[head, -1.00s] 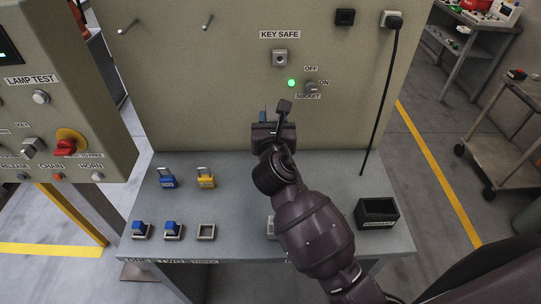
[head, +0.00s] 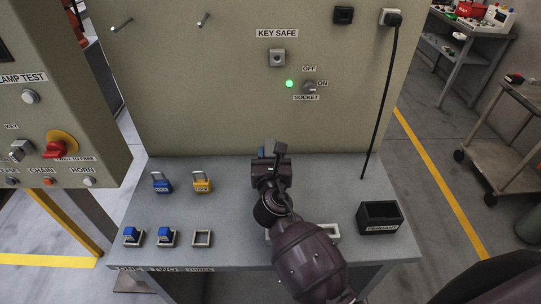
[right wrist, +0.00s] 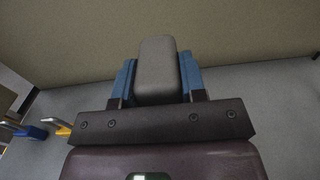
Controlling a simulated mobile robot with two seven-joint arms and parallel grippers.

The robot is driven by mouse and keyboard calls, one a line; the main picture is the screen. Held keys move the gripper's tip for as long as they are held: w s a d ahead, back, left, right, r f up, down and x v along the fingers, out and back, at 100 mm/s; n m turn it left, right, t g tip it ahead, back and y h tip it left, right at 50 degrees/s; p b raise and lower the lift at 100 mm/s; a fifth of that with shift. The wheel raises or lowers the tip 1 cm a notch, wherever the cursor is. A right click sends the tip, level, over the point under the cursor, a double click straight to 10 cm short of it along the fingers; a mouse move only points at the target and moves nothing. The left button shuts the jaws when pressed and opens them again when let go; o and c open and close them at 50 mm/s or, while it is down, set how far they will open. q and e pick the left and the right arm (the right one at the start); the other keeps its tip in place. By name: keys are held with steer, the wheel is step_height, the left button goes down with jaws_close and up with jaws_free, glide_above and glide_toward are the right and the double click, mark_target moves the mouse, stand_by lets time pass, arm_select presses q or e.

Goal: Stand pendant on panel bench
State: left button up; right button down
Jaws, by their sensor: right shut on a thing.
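My right gripper (head: 271,153) is over the back middle of the grey panel bench (head: 230,225). In the right wrist view its blue fingers (right wrist: 157,85) are shut on a grey, rounded block, seemingly the pendant (right wrist: 158,68). In the head view only a small dark part of the held thing shows, and the gripper hides the rest. I cannot tell whether it touches the bench. An open black box (head: 380,216) with a label on its front, hard to read, stands at the bench's right. My left gripper is not in view.
Blue (head: 161,183) and yellow (head: 202,182) padlocks stand on the bench's left, behind several small square holders (head: 202,239). A pale holder (head: 330,231) is partly hidden by my arm. A black cable (head: 379,100) hangs at the right. The panel wall (head: 200,90) rises behind.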

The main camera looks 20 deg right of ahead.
steer(key=c, duration=0.8)
jaws_free()
steer(key=shift+f, duration=0.1)
steer(key=shift+o, duration=0.6)
steer(key=v, duration=1.2)
steer(key=shift+r+b, duration=0.2)
steer(key=shift+b, duration=0.1)
steer(key=shift+s, duration=0.1)
